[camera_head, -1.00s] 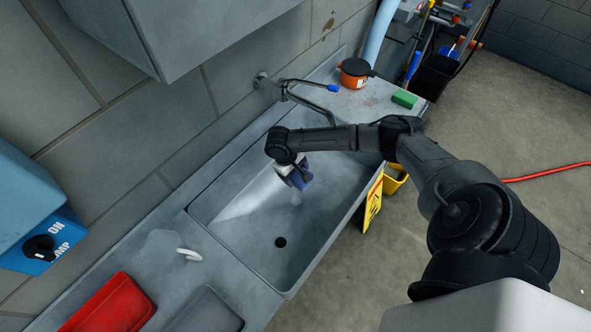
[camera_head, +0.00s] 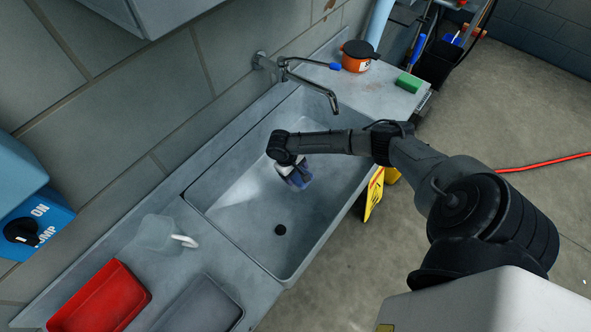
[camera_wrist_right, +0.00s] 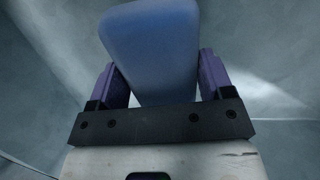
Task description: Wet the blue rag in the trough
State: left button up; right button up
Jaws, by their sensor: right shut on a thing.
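The trough (camera_head: 318,232) is a grey metal basin with a dark drain, along the block wall. My right gripper (camera_head: 291,169) is over the inside of the trough, up and slightly right of the drain. It is shut on the blue rag (camera_head: 301,181), which hangs below it. In the right wrist view the rag (camera_wrist_right: 153,45) shows as a smooth blue block between the purple fingers. I cannot tell whether the rag touches the basin. The tap (camera_head: 312,79) has its spout end up and right of the gripper, apart from the rag. No running water shows. My left gripper is out of view.
An orange pot (camera_head: 357,56) and a green sponge (camera_head: 409,82) stand on the far counter. A clear jug (camera_head: 157,234), a red tray (camera_head: 99,298) and a grey tray (camera_head: 198,305) are on the near counter. The blue pump switch box (camera_head: 35,228) is at left.

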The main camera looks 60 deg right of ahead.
aim_at(295, 178)
jog(key=shift+f+b, duration=0.9)
jog(key=shift+f, duration=1.7)
jog(key=shift+f+b, duration=0.15)
jog(key=shift+b, duration=0.2)
